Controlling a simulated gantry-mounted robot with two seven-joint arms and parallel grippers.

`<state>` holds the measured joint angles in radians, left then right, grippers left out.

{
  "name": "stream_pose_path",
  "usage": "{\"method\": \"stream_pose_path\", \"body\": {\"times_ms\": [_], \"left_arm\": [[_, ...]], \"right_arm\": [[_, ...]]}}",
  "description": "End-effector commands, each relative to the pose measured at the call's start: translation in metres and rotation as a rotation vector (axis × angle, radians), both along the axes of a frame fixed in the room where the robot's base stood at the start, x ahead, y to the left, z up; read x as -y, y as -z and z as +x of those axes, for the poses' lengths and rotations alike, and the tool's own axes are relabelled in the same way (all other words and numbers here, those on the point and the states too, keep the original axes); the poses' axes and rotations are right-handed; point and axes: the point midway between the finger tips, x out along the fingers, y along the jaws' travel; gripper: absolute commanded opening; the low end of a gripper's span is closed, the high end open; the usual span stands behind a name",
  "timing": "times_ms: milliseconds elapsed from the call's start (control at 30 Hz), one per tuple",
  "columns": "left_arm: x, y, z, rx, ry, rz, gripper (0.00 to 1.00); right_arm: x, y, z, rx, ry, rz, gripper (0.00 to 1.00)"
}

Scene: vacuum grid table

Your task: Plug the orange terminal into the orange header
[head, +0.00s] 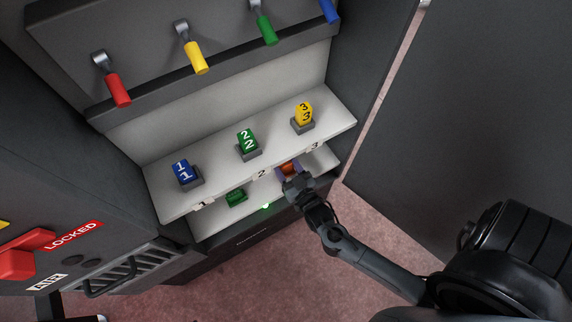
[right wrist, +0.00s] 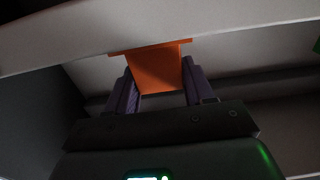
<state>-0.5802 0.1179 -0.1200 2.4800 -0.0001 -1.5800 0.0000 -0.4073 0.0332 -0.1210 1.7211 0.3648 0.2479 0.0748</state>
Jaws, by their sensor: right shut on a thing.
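The orange terminal (right wrist: 159,70) is between the purple fingers of my right gripper (right wrist: 162,88) in the right wrist view. Its upper end is wider and lies against or just beside a pale shelf edge; I cannot tell if they touch. In the head view my right gripper (head: 290,173) reaches in from the lower right, at the lower shelf beneath the label 3, with a bit of the orange terminal (head: 289,167) showing. A separate orange header cannot be made out. My left gripper is not in view.
Blue (head: 182,170), green (head: 248,141) and yellow (head: 304,114) numbered blocks stand on the upper white shelf (head: 215,178). A green block (head: 236,198) sits on the lower shelf. Coloured handles hang above. A dark cabinet with a red lever (head: 18,264) is at left.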

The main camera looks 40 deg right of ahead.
Motion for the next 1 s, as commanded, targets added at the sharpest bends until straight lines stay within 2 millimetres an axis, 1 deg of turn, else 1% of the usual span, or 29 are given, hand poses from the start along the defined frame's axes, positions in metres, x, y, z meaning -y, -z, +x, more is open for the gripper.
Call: {"method": "stream_pose_path", "body": {"times_ms": [433,467,633,667,1000], "left_arm": [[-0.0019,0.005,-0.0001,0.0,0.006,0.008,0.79],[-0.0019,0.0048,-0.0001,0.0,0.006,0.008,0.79],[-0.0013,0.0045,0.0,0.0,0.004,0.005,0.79],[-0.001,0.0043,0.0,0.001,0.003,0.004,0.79],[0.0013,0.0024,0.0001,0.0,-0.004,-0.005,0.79]], "right_arm": [[0.0,0.0114,0.0,0.0,0.0,0.0,0.23],[0.0,0.0113,0.0,0.001,0.0,0.0,0.54],[0.0,0.0109,0.0,0.0,0.0,0.0,0.8],[0.0,0.0109,0.0,0.0,0.0,0.0,0.82],[-0.0006,0.0107,-0.0027,-0.001,0.0,0.0,0.82]]}}
